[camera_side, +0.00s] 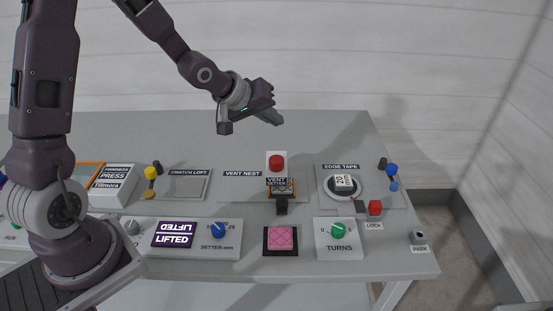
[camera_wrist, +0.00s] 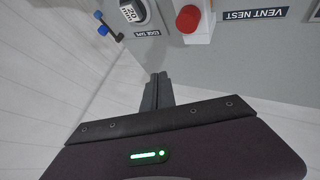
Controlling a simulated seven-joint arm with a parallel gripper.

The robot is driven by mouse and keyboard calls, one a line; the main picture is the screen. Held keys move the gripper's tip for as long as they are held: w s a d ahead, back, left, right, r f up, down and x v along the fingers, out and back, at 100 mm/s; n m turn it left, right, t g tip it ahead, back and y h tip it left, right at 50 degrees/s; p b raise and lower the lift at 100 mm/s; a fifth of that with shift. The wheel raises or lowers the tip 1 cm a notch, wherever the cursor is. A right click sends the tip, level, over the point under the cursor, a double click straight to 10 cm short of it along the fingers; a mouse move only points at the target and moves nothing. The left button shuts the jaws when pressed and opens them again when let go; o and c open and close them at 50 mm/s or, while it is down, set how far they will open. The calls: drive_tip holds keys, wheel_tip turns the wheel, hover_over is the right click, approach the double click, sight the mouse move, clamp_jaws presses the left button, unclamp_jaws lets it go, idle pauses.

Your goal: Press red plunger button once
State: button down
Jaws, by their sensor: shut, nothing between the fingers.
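The red plunger button (camera_side: 277,162) is a round red cap on a white block, labelled as a vent setter, in the middle of the bench. It also shows at the top of the wrist view (camera_wrist: 188,18). My gripper (camera_side: 277,119) is in the air above and behind the button, apart from it. Its fingers are shut and empty, pointing down to the right in the side view. In the wrist view the shut fingers (camera_wrist: 158,84) point up the picture, below and left of the button. Nothing hides the button cap.
A round edge tape dial (camera_side: 344,183) stands right of the button, with a red lock block (camera_side: 375,207) in front of it. A pink quilted pad (camera_side: 281,239), a green turns knob (camera_side: 338,230) and a blue knob (camera_side: 218,230) are nearer the front. The rear bench is clear.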

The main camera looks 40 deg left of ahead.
sight(278, 158)
drive_tip(key=shift+f, duration=4.4)
drive_tip(key=shift+f, duration=0.4)
drive_tip(key=shift+f, duration=1)
drive_tip(key=shift+r, duration=1.4)
